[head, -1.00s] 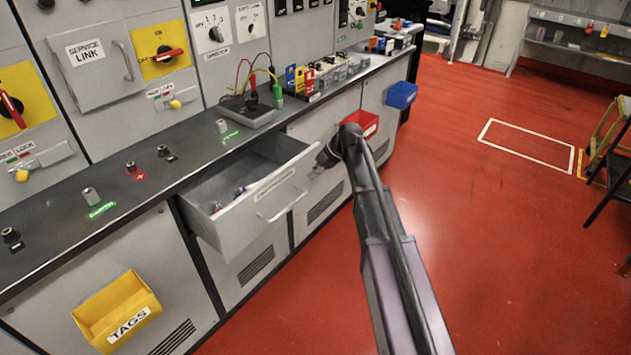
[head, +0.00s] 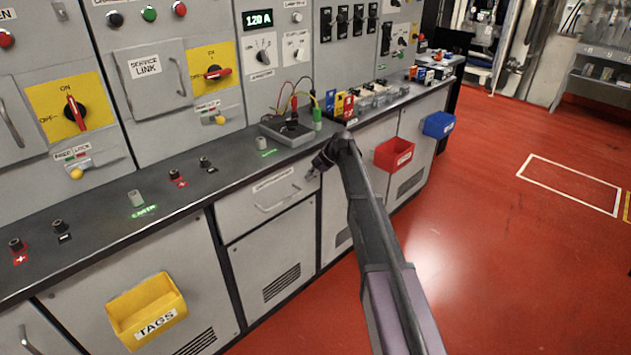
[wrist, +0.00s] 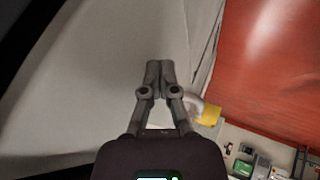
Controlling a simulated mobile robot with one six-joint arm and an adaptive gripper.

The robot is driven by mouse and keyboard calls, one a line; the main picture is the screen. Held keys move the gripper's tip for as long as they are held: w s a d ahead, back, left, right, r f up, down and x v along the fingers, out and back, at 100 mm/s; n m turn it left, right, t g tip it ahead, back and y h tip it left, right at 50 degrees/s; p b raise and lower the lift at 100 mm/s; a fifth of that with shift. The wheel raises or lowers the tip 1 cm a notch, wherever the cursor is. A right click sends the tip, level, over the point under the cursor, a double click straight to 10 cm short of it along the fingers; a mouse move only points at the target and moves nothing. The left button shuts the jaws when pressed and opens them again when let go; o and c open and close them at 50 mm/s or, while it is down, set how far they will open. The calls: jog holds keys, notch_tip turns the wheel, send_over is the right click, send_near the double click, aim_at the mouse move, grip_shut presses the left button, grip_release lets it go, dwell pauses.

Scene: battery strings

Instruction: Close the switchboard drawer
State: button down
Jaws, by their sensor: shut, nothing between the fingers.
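The switchboard drawer (head: 240,198) is a grey front with a label and a bar handle (head: 278,200), under the dark worktop. Its front looks flush, or nearly so, with the cabinet face, and its inside is hidden. My gripper (head: 311,173) is at the upper right end of the drawer front, very close to it; I cannot tell whether it touches. In the wrist view my gripper (wrist: 160,65) has its two fingers together with nothing between them, over a pale grey panel (wrist: 90,85).
A yellow TAGS bin (head: 130,305) hangs on the cabinet left of the drawer. A red bin (head: 394,154) and a blue bin (head: 438,124) hang to the right. A test box (head: 290,130) with leads stands on the worktop (head: 100,225). Red floor (head: 500,270) is clear at right.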

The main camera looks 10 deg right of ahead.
jog(key=shift+w, duration=0.35)
jog(key=shift+s, duration=0.1)
jog(key=shift+s+d, duration=0.35)
jog(key=shift+s, duration=0.05)
jog(key=s+d+r+p, duration=0.4)
jog(key=d+r+p, duration=0.3)
jog(key=r+p, duration=0.1)
jog(key=shift+d, duration=0.35)
dwell(0.6)
jog(key=s+r+m+h+p, duration=0.2)
jog(key=s+m, duration=0.6)
jog(key=s, duration=0.4)
jog(key=s+r+m+g+h+p, duration=0.1)
jog(key=s+m+p, duration=0.4)
jog(key=s, duration=0.8)
jog(key=s+r+m+h+p, duration=0.3)
jog(key=s+r+m+h, duration=0.1)
jog(key=s+m, duration=0.7)
jog(key=shift+s+d+m+g+p, duration=0.3)
jog(key=shift+s+p, duration=0.1)
jog(key=shift+s, duration=0.7)
